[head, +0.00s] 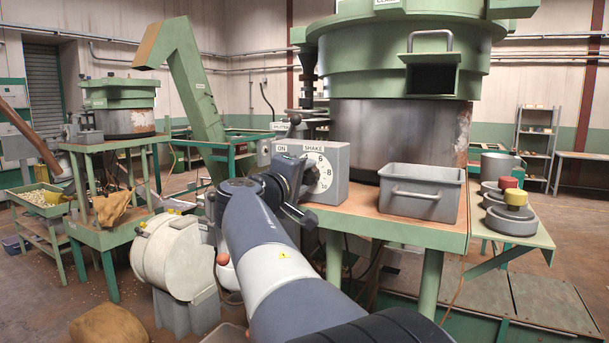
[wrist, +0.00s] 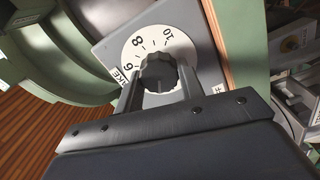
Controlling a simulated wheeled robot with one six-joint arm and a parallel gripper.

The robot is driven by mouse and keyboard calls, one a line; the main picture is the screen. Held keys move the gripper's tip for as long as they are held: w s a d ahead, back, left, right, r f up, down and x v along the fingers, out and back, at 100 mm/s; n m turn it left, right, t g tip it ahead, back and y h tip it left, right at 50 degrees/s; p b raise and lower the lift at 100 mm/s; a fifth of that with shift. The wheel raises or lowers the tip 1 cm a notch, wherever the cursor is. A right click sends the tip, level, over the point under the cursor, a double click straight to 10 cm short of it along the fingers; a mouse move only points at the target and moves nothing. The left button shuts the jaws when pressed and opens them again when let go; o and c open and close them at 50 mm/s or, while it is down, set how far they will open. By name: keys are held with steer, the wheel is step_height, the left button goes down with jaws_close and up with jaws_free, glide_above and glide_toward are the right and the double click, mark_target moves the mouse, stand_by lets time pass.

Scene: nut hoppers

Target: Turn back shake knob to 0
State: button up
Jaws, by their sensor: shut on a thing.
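The shake knob (wrist: 158,72) is a dark ribbed knob at the middle of a round white dial (wrist: 136,46). The wrist view shows the figures 6, 8 and 10 along the dial's visible edge; its lower part is hidden. My gripper (wrist: 160,88) is shut on the knob, one finger on each side. I cannot tell which figure the knob points at. In the head view the dial (head: 322,168) is on the front of a grey control box (head: 338,160) marked ON and SHAKE. My gripper (head: 299,190) covers the knob there.
The box stands on a wood-topped green bench (head: 370,215). A grey metal bin (head: 422,192) sits to its right, and weights with red and yellow tops (head: 514,212) stand farther right. A large green hopper (head: 400,55) rises behind.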

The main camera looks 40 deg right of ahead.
steer(key=n+p, duration=0.1)
steer(key=n, duration=0.2)
steer(key=shift+n, duration=0.4)
steer(key=n+p, duration=0.1)
steer(key=n, duration=0.2)
steer(key=shift+p, duration=0.4)
steer(key=n+p, duration=0.2)
steer(key=n, duration=0.2)
steer(key=shift+f+n, duration=0.1)
steer(key=shift+n, duration=0.3)
steer(key=shift+s+f+n+p, duration=0.1)
steer(key=shift+n+p, duration=0.95)
steer(key=shift+n, duration=0.35)
steer(key=o, duration=1)
